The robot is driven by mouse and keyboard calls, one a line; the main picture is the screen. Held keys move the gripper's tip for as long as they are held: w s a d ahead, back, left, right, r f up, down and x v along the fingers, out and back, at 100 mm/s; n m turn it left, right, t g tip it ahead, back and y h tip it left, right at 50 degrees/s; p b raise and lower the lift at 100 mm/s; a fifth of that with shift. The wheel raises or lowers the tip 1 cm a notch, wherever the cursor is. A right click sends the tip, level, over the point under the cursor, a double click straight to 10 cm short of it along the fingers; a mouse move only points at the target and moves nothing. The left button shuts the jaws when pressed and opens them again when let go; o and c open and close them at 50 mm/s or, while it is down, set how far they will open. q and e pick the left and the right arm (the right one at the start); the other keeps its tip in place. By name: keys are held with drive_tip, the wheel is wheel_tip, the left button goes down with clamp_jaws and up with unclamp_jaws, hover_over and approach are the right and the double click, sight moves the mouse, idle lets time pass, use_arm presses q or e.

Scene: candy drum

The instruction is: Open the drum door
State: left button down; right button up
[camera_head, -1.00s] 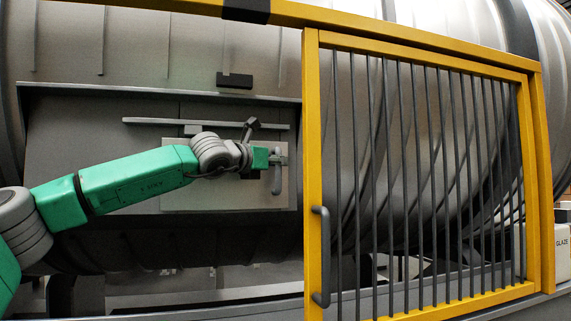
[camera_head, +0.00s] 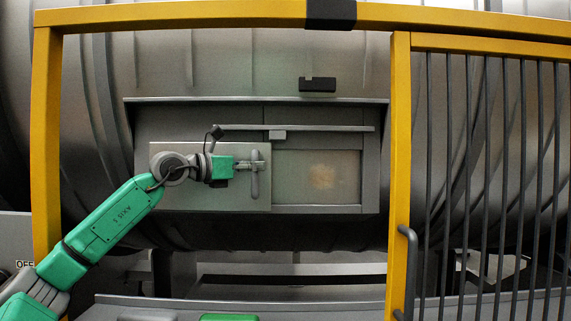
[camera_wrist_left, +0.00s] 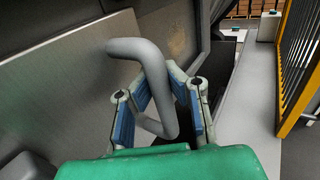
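The drum door (camera_head: 210,193) is a flat grey sliding panel, set left in the recess of the drum. An opening (camera_head: 340,180) shows to its right, with a tan patch inside. The door's upright bar handle (camera_head: 254,187) is near the panel's right edge. My left gripper (camera_head: 249,166) reaches it from the left. In the left wrist view the bent grey handle (camera_wrist_left: 145,52) passes between the blue-padded fingers of my gripper (camera_wrist_left: 162,105), which close around it; full contact is partly hidden. My right gripper is not in view.
A grey rail (camera_head: 330,128) runs above the door. A yellow frame (camera_head: 47,140) surrounds the area, and a yellow barred gate (camera_head: 399,120) with a dark handle (camera_head: 407,262) stands on the right. A ledge (camera_head: 150,303) crosses below.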

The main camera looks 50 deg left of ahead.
use_arm(q)
drive_tip(key=shift+s+f, duration=0.15)
drive_tip(key=shift+f, duration=0.15)
drive_tip(key=shift+s+a, duration=0.35)
drive_tip(key=shift+a, duration=0.1)
drive_tip(key=c, duration=2.1)
unclamp_jaws()
drive_tip(key=shift+c, duration=0.2)
drive_tip(key=o, duration=0.7)
drive_tip(key=shift+c, duration=0.2)
drive_tip(key=shift+d+r, duration=0.15)
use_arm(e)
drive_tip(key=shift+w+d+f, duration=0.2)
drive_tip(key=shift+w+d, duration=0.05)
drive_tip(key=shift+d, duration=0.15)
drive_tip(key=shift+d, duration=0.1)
